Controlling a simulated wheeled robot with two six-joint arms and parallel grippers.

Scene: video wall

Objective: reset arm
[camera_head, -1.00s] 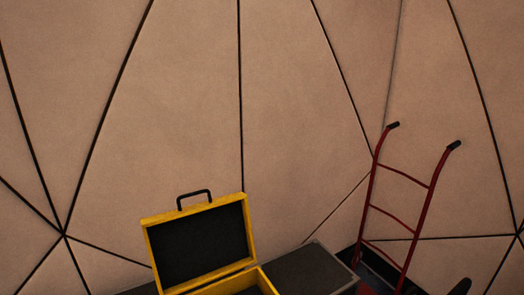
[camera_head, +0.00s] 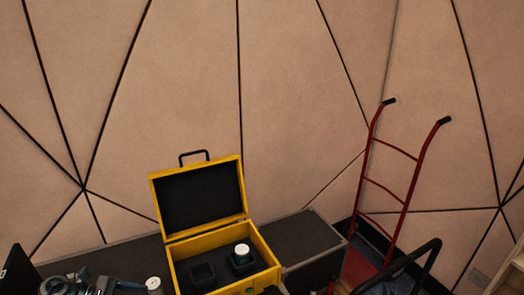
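A small cylinder with a white top (camera_head: 242,249) stands in the recess at the right; the recess at the left (camera_head: 203,272) looks empty. The front of the case is cut off by the lower edge.
A red hand truck (camera_head: 390,185) leans at the right. A black curved bar (camera_head: 415,262) rises at the lower right. Grey-teal items (camera_head: 88,285) and a white-topped object (camera_head: 153,283) sit at the lower left. The dark surface (camera_head: 298,238) right of the case is clear.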

